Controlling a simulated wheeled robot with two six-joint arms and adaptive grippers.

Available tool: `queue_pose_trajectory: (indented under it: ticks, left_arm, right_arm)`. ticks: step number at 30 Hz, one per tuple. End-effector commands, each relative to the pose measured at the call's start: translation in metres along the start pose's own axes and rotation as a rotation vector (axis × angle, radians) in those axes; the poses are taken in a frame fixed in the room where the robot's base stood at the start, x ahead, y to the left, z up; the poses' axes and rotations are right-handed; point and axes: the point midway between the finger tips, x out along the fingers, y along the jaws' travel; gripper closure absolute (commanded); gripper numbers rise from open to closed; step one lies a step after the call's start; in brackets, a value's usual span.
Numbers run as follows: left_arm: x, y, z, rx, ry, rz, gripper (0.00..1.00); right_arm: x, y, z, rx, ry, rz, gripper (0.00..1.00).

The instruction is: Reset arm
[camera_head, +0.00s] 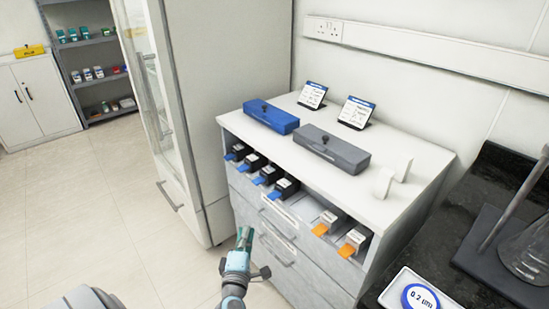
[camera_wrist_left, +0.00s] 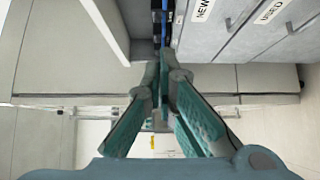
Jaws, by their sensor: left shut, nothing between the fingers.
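My left gripper (camera_head: 244,236) is in front of the white cabinet in the head view, below the row of open slots and near the drawer fronts. In the left wrist view its teal fingers (camera_wrist_left: 164,72) come together at the tips, shut with nothing between them. My right gripper does not show in either view.
The white cabinet (camera_head: 418,165) carries a blue box (camera_head: 271,117), a grey box (camera_head: 331,150) and two label stands. Its slots hold black columns with blue tabs and two with orange tabs (camera_head: 354,241). A glass-door unit (camera_head: 160,120) stands left. Floor (camera_head: 90,215) is clear at left.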

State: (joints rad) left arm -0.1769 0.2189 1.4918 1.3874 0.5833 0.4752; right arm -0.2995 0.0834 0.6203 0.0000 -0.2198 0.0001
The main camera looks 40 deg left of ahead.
Motion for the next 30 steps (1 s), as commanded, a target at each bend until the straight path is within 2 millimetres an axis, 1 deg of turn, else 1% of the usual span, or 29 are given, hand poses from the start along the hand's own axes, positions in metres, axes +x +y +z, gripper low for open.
queue_pose_trajectory:
  ticks: [7, 8, 9, 10, 11, 13, 14, 15, 17, 18, 20, 21, 23, 24, 27, 29, 30]
  left_arm:
    - [-0.001, -0.001, -0.001, 0.013, 0.000, -0.001, 1.00]
    - [-0.001, -0.002, 0.003, 0.036, -0.018, -0.006, 1.00]
    - [-0.002, -0.006, 0.013, 0.110, -0.066, -0.011, 1.00]
    - [-0.004, -0.016, 0.020, 0.201, -0.113, -0.025, 1.00]
    - [-0.008, -0.030, 0.027, 0.306, -0.166, -0.044, 1.00]
    - [-0.027, -0.077, 0.041, 0.583, -0.314, -0.120, 1.00]
    - [-0.041, -0.102, 0.044, 0.709, -0.388, -0.165, 1.00]
    - [-0.065, -0.137, 0.043, 0.877, -0.495, -0.233, 1.00]
    - [-0.108, -0.187, 0.034, 1.108, -0.667, -0.342, 1.00]
    - [-0.141, -0.216, 0.023, 1.242, -0.784, -0.415, 1.00]
    - [-0.195, -0.251, 0.000, 1.415, -0.963, -0.521, 1.00]
    - [-0.232, -0.268, -0.016, 1.509, -1.080, -0.586, 1.00]
    - [-0.282, -0.283, -0.042, 1.620, -1.237, -0.671, 1.00]
    - [-0.312, -0.288, -0.057, 1.671, -1.327, -0.718, 1.00]
    - [-0.367, -0.287, -0.081, 1.726, -1.470, -0.798, 1.00]
    - [-0.387, -0.282, -0.085, 1.717, -1.501, -0.823, 1.00]
    - [-0.392, -0.279, -0.084, 1.710, -1.506, -0.827, 1.00]
  right_arm:
    - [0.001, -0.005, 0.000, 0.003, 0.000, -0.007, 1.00]
    - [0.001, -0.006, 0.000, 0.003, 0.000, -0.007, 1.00]
    - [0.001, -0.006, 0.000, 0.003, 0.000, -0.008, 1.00]
    - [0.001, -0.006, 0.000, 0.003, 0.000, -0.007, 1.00]
    - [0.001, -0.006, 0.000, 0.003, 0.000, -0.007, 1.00]
    - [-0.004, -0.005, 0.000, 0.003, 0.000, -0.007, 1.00]
    - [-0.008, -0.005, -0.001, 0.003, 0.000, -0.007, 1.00]
    - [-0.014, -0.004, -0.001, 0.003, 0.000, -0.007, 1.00]
    - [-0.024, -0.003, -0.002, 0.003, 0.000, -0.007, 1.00]
    - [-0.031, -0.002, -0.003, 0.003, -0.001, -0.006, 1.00]
    - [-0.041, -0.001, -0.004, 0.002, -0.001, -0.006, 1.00]
    - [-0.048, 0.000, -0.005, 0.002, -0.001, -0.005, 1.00]
    - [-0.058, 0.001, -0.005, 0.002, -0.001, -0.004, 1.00]
    - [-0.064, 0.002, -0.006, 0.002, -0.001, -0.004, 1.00]
    - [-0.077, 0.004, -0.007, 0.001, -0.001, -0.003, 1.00]
    - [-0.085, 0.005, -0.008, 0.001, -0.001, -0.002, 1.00]
    - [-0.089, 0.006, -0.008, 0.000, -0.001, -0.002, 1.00]
